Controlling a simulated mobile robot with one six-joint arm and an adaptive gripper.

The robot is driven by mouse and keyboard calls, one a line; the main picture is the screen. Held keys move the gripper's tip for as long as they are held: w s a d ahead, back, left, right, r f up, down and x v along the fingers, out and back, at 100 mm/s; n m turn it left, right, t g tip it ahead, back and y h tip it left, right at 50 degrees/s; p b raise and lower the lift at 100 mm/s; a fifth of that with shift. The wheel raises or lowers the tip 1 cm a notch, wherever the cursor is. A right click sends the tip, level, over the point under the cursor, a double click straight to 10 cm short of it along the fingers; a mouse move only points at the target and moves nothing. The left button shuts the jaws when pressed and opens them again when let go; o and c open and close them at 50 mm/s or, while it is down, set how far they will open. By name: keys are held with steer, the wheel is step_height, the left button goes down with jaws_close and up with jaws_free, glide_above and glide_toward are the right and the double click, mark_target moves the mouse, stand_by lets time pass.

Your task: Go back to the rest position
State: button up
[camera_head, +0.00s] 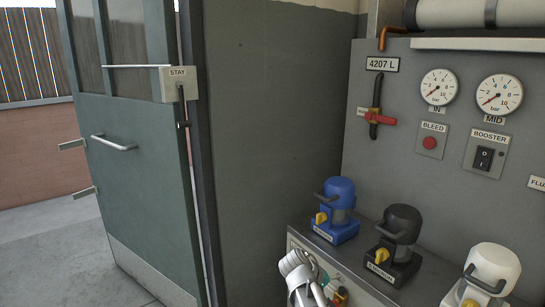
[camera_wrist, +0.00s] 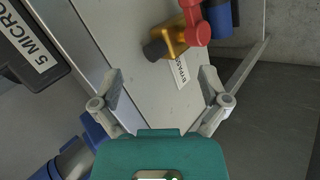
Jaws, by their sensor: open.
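My gripper (camera_wrist: 160,76) shows in the wrist view with its two grey fingers spread wide and nothing between them. Its fingertips point toward a grey metal face with a BYPASS label (camera_wrist: 181,70). A brass valve (camera_wrist: 180,38) with a red handle (camera_wrist: 194,20) sits beyond the fingertips, apart from them. In the head view, a white part of my arm (camera_head: 297,266) shows at the bottom, in front of the low cabinet. The fingers cannot be made out clearly there.
Blue (camera_head: 340,207), black (camera_head: 401,232) and white (camera_head: 492,268) handled units stand on the cabinet top. Behind them is a grey panel (camera_head: 400,152) with gauges, a red-handled valve (camera_head: 376,117) and a switch (camera_head: 483,158). A green door (camera_head: 135,170) stands at left beside clear floor (camera_head: 60,240).

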steer(key=shift+s+f+m+g+y, duration=1.45)
steer(key=shift+s+f+y, duration=1.05)
steer(key=shift+s+y, duration=2.25)
step_height(320, 180, up, 25)
steer(key=s+a+h+p, duration=0.1)
steer(key=p, duration=2.3)
steer(key=shift+s+f+p, duration=0.2)
steer(key=shift+s+p, duration=0.1)
steer(key=shift+p, duration=0.05)
steer(key=shift+h, duration=0.25)
